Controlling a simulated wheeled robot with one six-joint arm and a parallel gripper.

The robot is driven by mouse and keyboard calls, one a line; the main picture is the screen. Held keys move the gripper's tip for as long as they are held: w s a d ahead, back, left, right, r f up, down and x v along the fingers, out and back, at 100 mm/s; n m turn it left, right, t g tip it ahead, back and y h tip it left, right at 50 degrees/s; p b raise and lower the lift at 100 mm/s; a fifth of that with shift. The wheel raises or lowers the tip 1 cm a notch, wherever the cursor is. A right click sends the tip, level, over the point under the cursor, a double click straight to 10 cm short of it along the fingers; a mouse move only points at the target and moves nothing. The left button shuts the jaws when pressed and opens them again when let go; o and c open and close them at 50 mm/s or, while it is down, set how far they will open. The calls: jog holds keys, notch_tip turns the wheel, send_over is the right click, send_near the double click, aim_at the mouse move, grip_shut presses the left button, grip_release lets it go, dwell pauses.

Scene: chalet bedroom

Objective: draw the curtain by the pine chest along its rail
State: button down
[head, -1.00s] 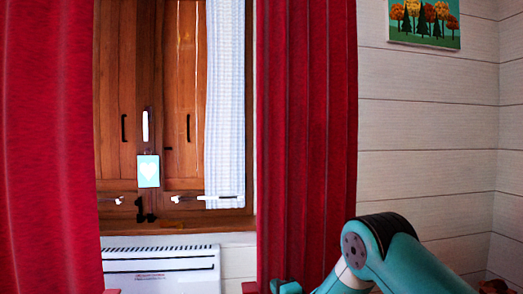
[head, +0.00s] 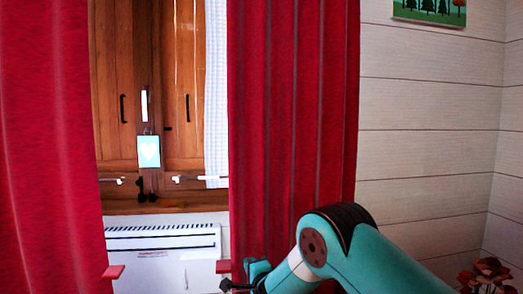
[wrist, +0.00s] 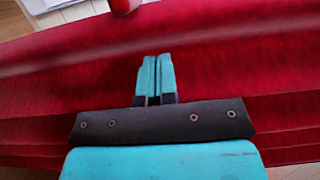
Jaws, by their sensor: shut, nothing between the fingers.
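Two red curtains hang at the window, a left one (head: 45,150) and a right one (head: 295,120). A small red tab sticks out from the inner edge of each: the left tab (head: 114,271) and the right tab (head: 224,266). My gripper (head: 240,282) is low at the right curtain's inner edge, near the right tab. In the wrist view my gripper's teal fingers (wrist: 155,75) are together and empty over red cloth (wrist: 230,60), with a red tab (wrist: 122,4) beyond them. Whether they touch the cloth is unclear. No pine chest shows.
Between the curtains are wooden shutters (head: 120,100), a strip of checked cloth (head: 216,120) and a white heater (head: 165,240) below. A plank wall (head: 430,120) is at right, with red flowers (head: 487,274) low in the right corner.

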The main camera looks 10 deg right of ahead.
aim_at(241, 270)
jog(key=shift+a+b, duration=0.55)
jog(key=shift+a, duration=0.3)
jog(key=shift+a+f+b, duration=0.2)
jog(key=shift+a+b, duration=0.65)
jog(key=shift+b, duration=0.15)
jog(key=a+b, duration=0.8)
jog(key=a, duration=0.2)
jog(key=shift+a+r, duration=0.15)
jog(key=shift+r, duration=0.05)
jog(key=shift+a, duration=0.1)
